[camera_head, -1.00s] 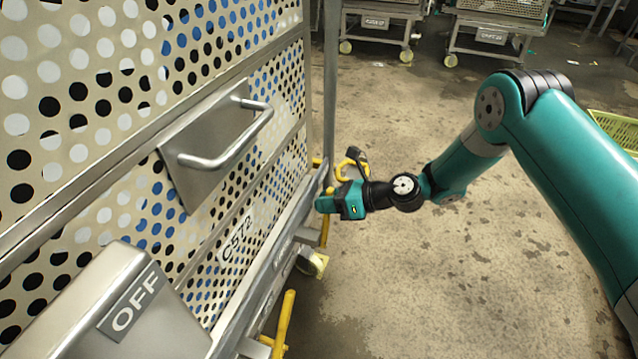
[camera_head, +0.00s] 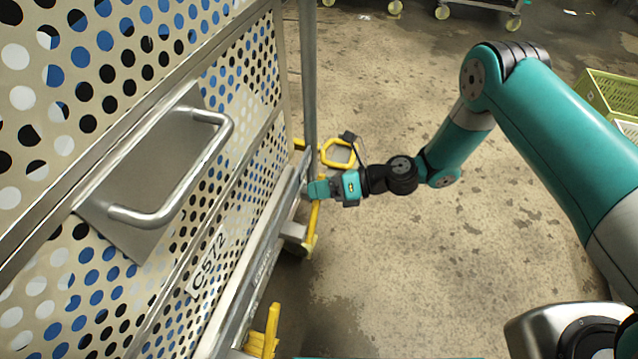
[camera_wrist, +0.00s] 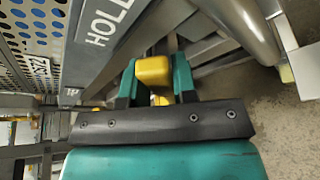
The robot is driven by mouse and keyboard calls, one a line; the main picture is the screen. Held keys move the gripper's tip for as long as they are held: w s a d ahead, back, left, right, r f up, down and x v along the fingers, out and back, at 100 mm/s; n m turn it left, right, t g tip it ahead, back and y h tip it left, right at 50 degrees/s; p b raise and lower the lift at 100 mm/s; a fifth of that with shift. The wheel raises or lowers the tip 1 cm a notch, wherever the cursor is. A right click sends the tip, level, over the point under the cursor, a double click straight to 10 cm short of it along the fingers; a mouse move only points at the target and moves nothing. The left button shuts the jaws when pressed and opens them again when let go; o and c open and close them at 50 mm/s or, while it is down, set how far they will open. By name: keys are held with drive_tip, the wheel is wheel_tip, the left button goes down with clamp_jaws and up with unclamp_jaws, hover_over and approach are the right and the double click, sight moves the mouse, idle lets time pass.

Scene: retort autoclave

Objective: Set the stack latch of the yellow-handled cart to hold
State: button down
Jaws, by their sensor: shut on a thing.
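The cart (camera_head: 150,255) with perforated sides and a C572 label fills the left of the head view. My gripper (camera_head: 318,190) is at the cart's far lower corner, beside an upright post. In the wrist view, my gripper (camera_wrist: 155,82) has its two teal fingers on either side of a yellow latch knob (camera_wrist: 153,71) and is shut on it. A grey plate (camera_wrist: 98,40) with lettering that looks like HOLD is up and left of the knob. In the head view the knob is hidden by the gripper. The latch's exact setting cannot be told.
A steel handle (camera_head: 185,180) sticks out from the cart's side. A yellow loop (camera_head: 338,152) is just behind my gripper, and yellow parts (camera_head: 264,335) stand low at the cart's near end. Green crates (camera_head: 606,92) are at the right. The floor between is clear.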

drive_tip(key=shift+w+f, duration=0.1)
drive_tip(key=shift+f, duration=0.05)
drive_tip(key=c, duration=1)
unclamp_jaws()
drive_tip(key=shift+o, duration=0.4)
drive_tip(key=shift+a, duration=0.1)
drive_tip(key=p+v, duration=0.2)
drive_tip(key=v, duration=1.5)
drive_tip(key=shift+d, duration=0.2)
